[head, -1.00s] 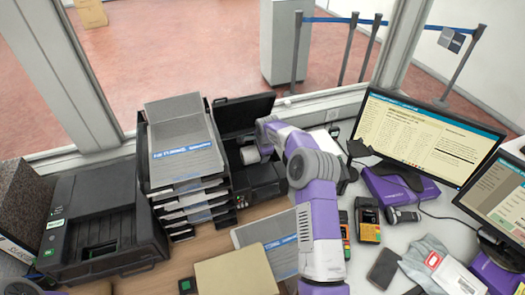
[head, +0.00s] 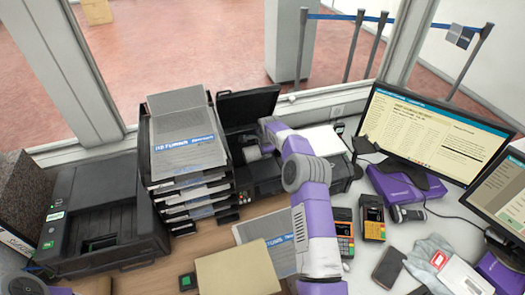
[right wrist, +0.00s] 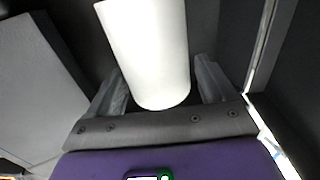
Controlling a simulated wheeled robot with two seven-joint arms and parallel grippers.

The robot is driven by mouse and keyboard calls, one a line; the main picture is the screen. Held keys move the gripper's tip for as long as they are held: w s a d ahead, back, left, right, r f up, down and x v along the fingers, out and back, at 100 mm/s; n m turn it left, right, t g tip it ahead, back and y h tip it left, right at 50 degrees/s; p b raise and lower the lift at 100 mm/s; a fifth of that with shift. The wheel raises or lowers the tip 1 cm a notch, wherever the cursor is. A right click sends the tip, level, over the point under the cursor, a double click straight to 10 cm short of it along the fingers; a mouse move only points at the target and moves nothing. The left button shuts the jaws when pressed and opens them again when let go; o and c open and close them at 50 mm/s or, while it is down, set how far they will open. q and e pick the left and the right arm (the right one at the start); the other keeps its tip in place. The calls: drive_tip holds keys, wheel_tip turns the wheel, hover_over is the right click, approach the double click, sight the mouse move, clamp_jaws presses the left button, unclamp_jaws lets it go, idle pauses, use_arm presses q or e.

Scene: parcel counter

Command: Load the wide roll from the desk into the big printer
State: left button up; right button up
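The big printer (head: 263,176) is black and stands behind the desk's middle, beside the paper trays, with its lid (head: 247,106) raised. My right gripper (head: 262,150) is at its open top. In the right wrist view the white wide roll (right wrist: 150,50) lies between the two fingers of my right gripper (right wrist: 160,80), which appear to touch its sides. In the head view only a small pale part of the roll (head: 252,153) shows; the arm hides the rest. Whether the roll rests in the printer cannot be told. My left gripper is not in view.
A stack of black paper trays (head: 190,190) stands left of the printer, and another black machine (head: 105,215) farther left. A monitor (head: 430,135), card terminals (head: 371,217) and a phone (head: 388,266) are to the right. A tan envelope (head: 238,271) lies in front.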

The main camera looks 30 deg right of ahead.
drive_tip(key=shift+o, duration=0.5)
drive_tip(key=shift+f, duration=0.2)
drive_tip(key=shift+s+a+f, duration=0.1)
drive_tip(key=shift+s+f, duration=0.15)
drive_tip(key=shift+f, duration=0.05)
drive_tip(key=v, duration=0.8)
drive_tip(key=shift+w+r+p, duration=0.25)
drive_tip(key=shift+w+p, duration=0.05)
